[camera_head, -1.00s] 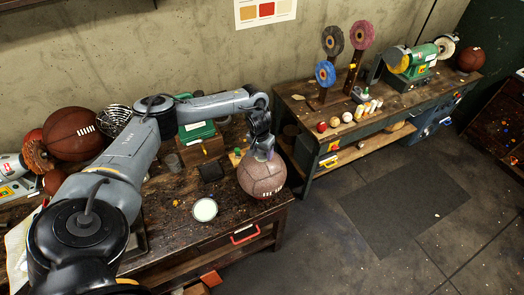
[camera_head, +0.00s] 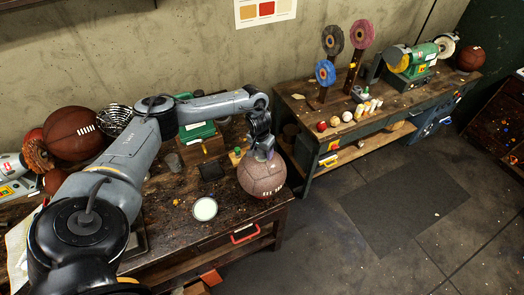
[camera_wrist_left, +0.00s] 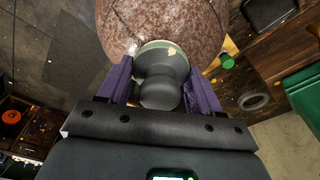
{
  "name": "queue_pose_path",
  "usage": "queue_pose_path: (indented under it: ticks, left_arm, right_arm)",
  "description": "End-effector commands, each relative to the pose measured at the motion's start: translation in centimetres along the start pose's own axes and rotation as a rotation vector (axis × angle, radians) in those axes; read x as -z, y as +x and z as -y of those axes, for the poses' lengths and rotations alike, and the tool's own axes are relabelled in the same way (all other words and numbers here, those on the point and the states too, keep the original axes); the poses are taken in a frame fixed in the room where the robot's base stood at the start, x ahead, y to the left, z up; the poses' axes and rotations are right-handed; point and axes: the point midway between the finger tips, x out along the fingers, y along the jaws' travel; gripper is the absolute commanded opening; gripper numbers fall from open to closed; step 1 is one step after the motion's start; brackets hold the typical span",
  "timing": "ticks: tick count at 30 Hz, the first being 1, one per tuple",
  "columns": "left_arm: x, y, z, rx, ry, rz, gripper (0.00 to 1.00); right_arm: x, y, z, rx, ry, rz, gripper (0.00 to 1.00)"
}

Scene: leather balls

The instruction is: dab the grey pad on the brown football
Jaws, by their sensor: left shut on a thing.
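The brown football (camera_head: 262,177) is a round, mottled leather ball with white laces at the front right of the near bench. My left gripper (camera_head: 263,153) points down just above its top. In the left wrist view its purple fingers (camera_wrist_left: 153,78) are shut on the grey pad (camera_wrist_left: 163,88), a knob-shaped piece with a pale rim. The pad's far end meets the top of the football (camera_wrist_left: 165,22) in that view; the exact contact face is hidden. My right gripper does not show.
A dish of white stuff (camera_head: 205,209) and a flat black piece (camera_head: 211,171) lie left of the football. A green box (camera_head: 197,131) stands behind. A larger ball (camera_head: 72,134) sits at the far left. The bench edge is close to the football.

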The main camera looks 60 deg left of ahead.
Motion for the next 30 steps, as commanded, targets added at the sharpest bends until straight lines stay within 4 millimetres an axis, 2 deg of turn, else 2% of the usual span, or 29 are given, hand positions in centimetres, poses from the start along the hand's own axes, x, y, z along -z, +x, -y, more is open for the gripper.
queue_pose_path:
  ticks: [30]
  left_arm:
    - [-0.06, 0.17, 0.01, 0.001, -0.001, 0.001, 0.40]
  right_arm:
    - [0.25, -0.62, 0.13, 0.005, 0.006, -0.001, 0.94]
